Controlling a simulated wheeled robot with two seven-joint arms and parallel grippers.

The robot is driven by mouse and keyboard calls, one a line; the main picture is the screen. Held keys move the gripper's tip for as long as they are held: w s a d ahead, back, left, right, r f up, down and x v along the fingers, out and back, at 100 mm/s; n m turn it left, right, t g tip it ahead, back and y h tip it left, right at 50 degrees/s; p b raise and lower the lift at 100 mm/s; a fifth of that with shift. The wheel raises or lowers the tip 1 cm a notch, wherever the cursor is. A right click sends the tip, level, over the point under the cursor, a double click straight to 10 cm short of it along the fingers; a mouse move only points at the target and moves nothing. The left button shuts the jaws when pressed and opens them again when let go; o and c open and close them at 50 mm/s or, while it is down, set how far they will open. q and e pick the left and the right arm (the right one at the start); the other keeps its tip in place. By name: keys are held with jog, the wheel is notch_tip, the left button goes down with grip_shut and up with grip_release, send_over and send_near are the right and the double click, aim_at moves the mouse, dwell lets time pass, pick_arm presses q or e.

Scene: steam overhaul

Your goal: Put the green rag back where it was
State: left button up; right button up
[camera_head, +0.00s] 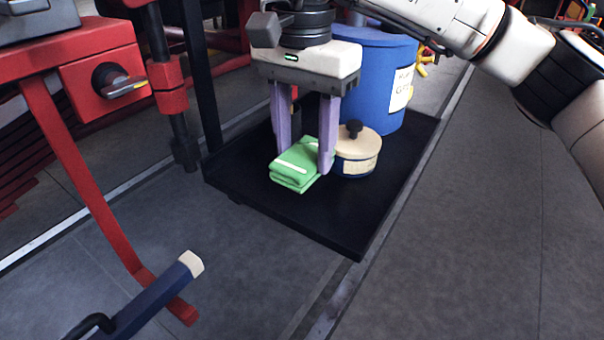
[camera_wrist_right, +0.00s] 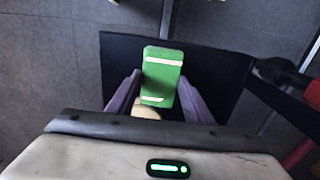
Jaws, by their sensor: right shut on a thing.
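The green rag (camera_head: 296,165) is a folded block with a pale stripe, low over or on the black tray (camera_head: 345,243); I cannot tell whether it touches the tray. My right gripper (camera_head: 302,166) points down with its purple fingers on either side of the rag and is shut on it. In the right wrist view the rag (camera_wrist_right: 161,80) shows between the two fingers (camera_wrist_right: 160,100), the tray (camera_wrist_right: 120,62) beneath it. My left gripper is not in view.
A small blue tin with a wooden lid (camera_head: 357,152) stands close to the right of the gripper. A large blue drum (camera_head: 372,75) stands behind it on the tray. A red frame (camera_head: 75,165) and a blue bar with a pale tip (camera_head: 150,300) are at left. Bare floor lies right of the tray.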

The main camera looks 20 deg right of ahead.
aim_at(303, 154)
jog(key=shift+w+f, duration=0.1)
jog(key=shift+f, duration=2.45)
jog(key=shift+f+b, duration=0.1)
jog(key=shift+b, duration=0.2)
jog(key=o, duration=0.9)
jog(key=shift+o, duration=0.2)
notch_tip(303, 154, up, 12)
jog(key=shift+r+p, duration=0.15)
jog(key=shift+p, duration=0.75)
